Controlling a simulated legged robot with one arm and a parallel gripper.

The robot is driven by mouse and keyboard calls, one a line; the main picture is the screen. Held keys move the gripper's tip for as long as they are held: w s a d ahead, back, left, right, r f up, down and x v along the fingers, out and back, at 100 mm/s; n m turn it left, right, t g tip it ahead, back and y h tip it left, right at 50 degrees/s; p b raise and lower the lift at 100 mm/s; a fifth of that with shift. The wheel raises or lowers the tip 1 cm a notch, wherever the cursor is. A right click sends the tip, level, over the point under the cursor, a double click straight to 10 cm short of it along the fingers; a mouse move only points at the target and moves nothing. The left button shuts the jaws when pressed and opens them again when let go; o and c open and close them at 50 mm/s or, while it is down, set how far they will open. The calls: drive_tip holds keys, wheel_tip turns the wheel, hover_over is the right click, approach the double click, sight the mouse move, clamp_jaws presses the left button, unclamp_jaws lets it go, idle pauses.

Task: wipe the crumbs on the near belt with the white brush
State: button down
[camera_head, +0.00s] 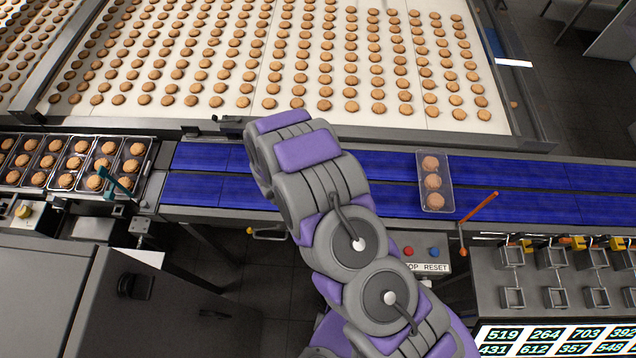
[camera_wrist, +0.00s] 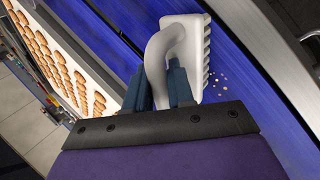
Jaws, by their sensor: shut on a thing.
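The white brush (camera_wrist: 189,48) shows in the camera_wrist view, with a curved handle and a row of short bristle tufts along the right side of its head. My gripper (camera_wrist: 160,80) is shut on its handle between two dark blue fingers. Pale crumbs (camera_wrist: 218,79) lie scattered on the blue belt (camera_wrist: 235,120), just right of and below the brush head. I cannot tell whether the bristles touch the belt. In the camera_head view my arm covers the gripper, brush and crumbs; the near belt (camera_head: 540,205) runs left to right.
A clear tray (camera_head: 421,186) with three biscuits lies on the belts right of my arm. An orange rod (camera_head: 480,221) and a STOP/RESET box (camera_head: 428,254) stand at the near edge. Filled trays (camera_head: 60,187) are at left. A wide white biscuit conveyor (camera_head: 505,122) lies beyond.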

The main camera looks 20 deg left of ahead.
drive_tip(key=shift+s+d, duration=0.1)
drive_tip(key=shift+s, duration=0.2)
drive_tip(key=a+p, duration=0.1)
drive_tip(key=p, duration=0.1)
drive_tip(key=shift+s+a+p, duration=0.1)
drive_tip(key=shift+a+p, duration=0.05)
drive_tip(key=shift+p, duration=0.15)
drive_tip(key=shift+a+f+p, duration=0.1)
drive_tip(key=shift+a+p, duration=0.15)
drive_tip(key=shift+p, duration=0.25)
